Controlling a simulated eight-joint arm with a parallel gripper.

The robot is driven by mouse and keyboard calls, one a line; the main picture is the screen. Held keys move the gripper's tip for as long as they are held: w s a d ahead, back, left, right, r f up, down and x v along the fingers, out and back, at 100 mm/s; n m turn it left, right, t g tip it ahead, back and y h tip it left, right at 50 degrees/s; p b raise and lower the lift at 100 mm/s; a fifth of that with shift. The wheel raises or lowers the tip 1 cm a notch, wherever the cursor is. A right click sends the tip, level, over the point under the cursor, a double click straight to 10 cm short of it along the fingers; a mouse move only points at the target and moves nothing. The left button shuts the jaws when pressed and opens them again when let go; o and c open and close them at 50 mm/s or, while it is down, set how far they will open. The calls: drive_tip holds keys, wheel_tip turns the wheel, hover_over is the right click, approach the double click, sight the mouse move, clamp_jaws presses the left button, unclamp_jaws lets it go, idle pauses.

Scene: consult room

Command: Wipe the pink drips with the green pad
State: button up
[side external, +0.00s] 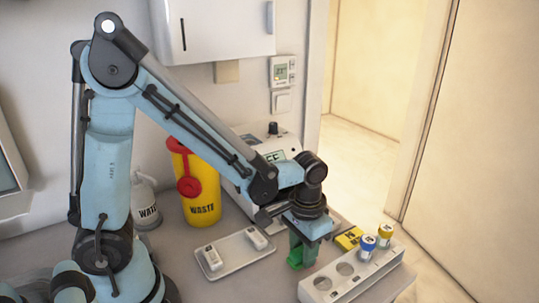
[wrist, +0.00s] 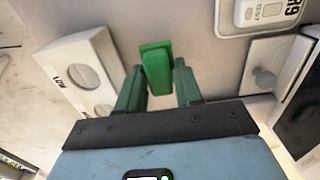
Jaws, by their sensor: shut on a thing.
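The green pad (side external: 295,257) is a small bright green block, low over the grey counter between the flat tray and the tube rack. My gripper (side external: 302,252) points down and is shut on it. In the wrist view the pad (wrist: 156,66) sits between the two dark green fingers of my gripper (wrist: 159,72). I cannot tell whether the pad touches the counter. No pink drips show in either view; the pad, fingers and arm hide part of the counter.
The white rack (side external: 319,287) with blue-capped and yellow-capped tubes stands close on the right. The tray (side external: 223,267) with two small white items lies to the left. A yellow waste bin (side external: 204,190), a bottle (side external: 144,205) and a white machine (side external: 245,133) stand behind.

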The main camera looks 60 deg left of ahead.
sight(326, 254)
drive_tip(key=f, duration=0.2)
drive_tip(key=shift+w+f, duration=0.2)
drive_tip(key=shift+f, duration=0.2)
drive_tip(key=shift+c, duration=0.3)
drive_tip(key=shift+w, duration=3.45)
drive_tip(key=shift+s, duration=3.65)
drive_tip(key=shift+r, duration=4.1)
